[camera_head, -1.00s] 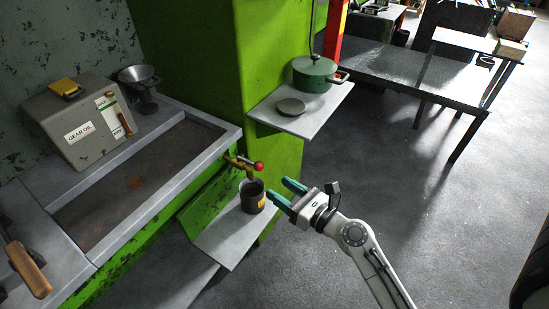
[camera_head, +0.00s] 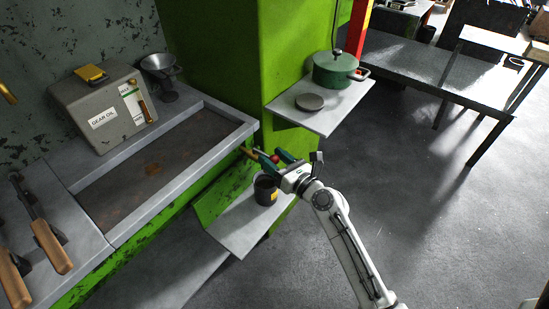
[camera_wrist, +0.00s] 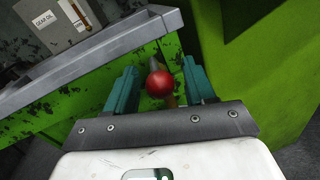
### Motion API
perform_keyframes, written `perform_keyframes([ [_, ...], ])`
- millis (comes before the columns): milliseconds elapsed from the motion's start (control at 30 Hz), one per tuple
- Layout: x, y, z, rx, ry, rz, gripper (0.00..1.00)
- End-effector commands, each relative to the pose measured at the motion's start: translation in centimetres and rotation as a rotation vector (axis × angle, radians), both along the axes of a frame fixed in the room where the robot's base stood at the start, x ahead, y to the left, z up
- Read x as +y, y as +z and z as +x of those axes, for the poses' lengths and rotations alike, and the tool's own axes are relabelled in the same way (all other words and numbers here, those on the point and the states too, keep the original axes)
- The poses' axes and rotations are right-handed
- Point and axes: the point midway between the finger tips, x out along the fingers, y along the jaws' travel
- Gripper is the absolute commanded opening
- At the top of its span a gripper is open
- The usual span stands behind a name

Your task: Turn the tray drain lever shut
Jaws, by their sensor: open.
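The tray drain lever is tipped with a red ball knob (camera_wrist: 160,84), seen between my two teal fingers in the wrist view. In the head view the brass drain tap (camera_head: 248,152) sticks out from the corner of the tray (camera_head: 178,200), and its red knob (camera_head: 275,158) shows beside my fingers. My gripper (camera_head: 272,157) is open, with a finger on each side of the knob. A gap shows between the knob and each finger in the wrist view. Most of the lever's stem is hidden behind the knob.
A dark cup (camera_head: 265,190) stands on a low grey shelf (camera_head: 240,229) under the tap. A grey gear oil box (camera_head: 100,112) and a metal funnel (camera_head: 160,68) stand behind the tray. A green pot (camera_head: 334,70) and a round lid (camera_head: 310,102) rest on the upper shelf (camera_head: 325,122).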

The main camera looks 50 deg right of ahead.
Motion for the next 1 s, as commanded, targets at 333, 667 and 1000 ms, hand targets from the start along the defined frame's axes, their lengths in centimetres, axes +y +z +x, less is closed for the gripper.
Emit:
perform_keyframes([
  [333,0.0,-0.01,0.05,0.0,0.0,-0.001,0.45],
  [667,0.0,-0.01,0.04,0.0,0.0,-0.001,0.13],
  [1000,-0.01,-0.01,0.03,0.0,0.0,-0.001,0.0],
])
